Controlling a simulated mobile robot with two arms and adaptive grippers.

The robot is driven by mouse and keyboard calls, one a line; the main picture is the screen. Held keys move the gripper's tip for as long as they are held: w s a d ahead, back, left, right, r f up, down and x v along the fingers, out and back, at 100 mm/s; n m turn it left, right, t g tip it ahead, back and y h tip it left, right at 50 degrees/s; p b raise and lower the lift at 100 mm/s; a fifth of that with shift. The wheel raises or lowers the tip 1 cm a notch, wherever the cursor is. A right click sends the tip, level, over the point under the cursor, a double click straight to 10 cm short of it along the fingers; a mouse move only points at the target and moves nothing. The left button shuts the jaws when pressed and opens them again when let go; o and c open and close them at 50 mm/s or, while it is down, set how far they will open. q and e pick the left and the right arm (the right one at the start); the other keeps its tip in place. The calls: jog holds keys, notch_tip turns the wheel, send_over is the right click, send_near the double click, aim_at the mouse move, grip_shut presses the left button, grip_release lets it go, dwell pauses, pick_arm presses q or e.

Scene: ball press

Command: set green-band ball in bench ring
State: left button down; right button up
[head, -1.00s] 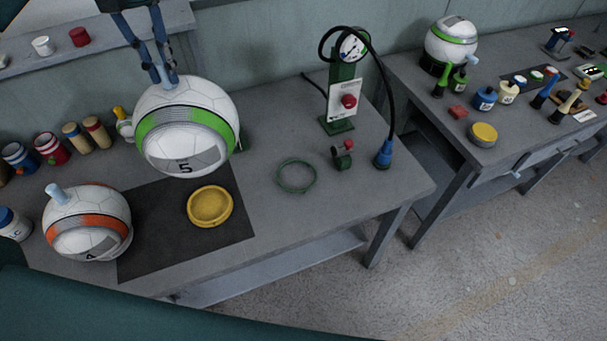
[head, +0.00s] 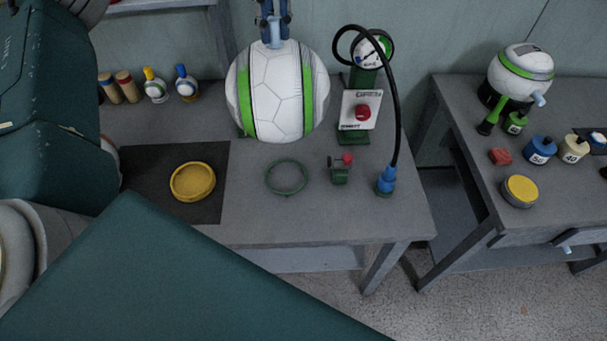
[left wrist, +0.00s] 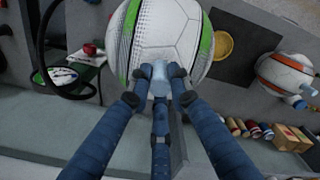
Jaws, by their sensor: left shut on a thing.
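The green-band ball (head: 278,92) is white with green bands and a light blue stem on top. My left gripper (head: 273,38) is shut on that stem and holds the ball at the back of the bench, in front of the gauge stand's left side. The left wrist view shows the fingers (left wrist: 162,80) closed around the stem, with the ball (left wrist: 165,35) beyond. The thin green bench ring (head: 287,192) lies on the grey bench, nearer than the ball, empty. My right gripper is not in view.
A gauge stand (head: 365,85) with a black hose, a small green valve (head: 340,173) and a blue fitting (head: 386,183) stand right of the ring. A yellow dish (head: 192,182) sits on a dark mat at left. An orange-band ball (left wrist: 285,72) shows in the left wrist view.

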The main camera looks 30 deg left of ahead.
aim_at(276, 65)
pick_arm(q)
jog(key=shift+d+f, duration=0.15)
jog(key=shift+f, duration=0.1)
notch_tip(276, 65, down, 8)
jog(key=shift+b, duration=1)
notch_tip(276, 65, down, 11)
jog(key=shift+f+p, duration=0.2)
jog(key=shift+p, duration=1)
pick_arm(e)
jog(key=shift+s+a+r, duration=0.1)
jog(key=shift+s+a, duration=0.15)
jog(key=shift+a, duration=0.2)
